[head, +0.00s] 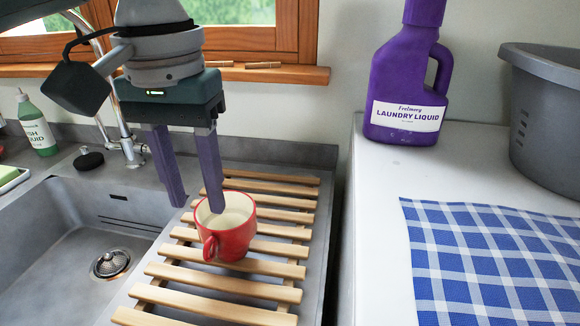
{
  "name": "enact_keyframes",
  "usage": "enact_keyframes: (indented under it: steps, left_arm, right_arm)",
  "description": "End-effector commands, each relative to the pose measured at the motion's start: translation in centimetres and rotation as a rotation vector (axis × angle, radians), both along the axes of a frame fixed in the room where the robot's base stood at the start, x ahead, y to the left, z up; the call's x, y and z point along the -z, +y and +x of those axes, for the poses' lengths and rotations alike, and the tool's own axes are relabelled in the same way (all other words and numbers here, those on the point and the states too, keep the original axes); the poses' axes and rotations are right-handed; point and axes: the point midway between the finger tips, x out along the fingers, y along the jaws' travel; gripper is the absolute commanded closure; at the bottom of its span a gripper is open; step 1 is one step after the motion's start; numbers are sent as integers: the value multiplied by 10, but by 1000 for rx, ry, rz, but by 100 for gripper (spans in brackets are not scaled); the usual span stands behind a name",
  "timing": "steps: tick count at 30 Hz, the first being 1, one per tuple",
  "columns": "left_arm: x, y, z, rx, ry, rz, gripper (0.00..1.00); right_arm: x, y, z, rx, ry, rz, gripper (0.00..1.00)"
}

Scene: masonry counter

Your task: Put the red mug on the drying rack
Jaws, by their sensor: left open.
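The red mug (234,242) with a cream inside stands upright on the wooden slats of the drying rack (215,311), its handle toward the camera and slightly left. My left gripper (196,205) comes down from above with its two purple-grey fingers apart. The right finger's tip overlaps the mug's opening in the picture. The left finger is to the left of the mug, over the sink's edge. I cannot tell whether a finger touches the mug. The gripper holds nothing that I can see. My right gripper is not in view.
A grey sink (75,235) with a faucet (130,150) lies left of the rack. A green dish liquid bottle (38,130) stands behind it. On the white counter at right are a purple laundry bottle (402,80), a grey tub (545,120) and a blue checked cloth (490,260).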

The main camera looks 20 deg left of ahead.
Motion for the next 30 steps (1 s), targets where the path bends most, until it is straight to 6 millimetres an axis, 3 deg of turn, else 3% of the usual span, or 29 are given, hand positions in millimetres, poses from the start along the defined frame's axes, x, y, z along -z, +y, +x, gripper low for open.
enact_keyframes:
  steps: [4, 9, 14, 18, 21, 25, 30]
  left_arm:
    - [-27, 0, 0, 0, -2, -1, 56]
    - [-36, -4, -2, 18, -2, -4, 56]
    - [-5, -38, -17, 179, -34, -56, 56]
    - [31, -84, -43, 367, -128, -147, 56]
    - [47, -104, -64, 435, -212, -193, 56]
    - [62, -103, -93, 446, -297, -183, 56]
    - [73, -70, -130, 413, -320, -67, 56]
  right_arm:
    - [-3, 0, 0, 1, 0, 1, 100]
    - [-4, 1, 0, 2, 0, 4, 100]
    - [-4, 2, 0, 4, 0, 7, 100]
    - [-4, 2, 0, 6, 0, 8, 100]
    - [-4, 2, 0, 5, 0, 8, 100]
    - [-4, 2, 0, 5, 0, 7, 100]
    - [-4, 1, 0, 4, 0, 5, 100]
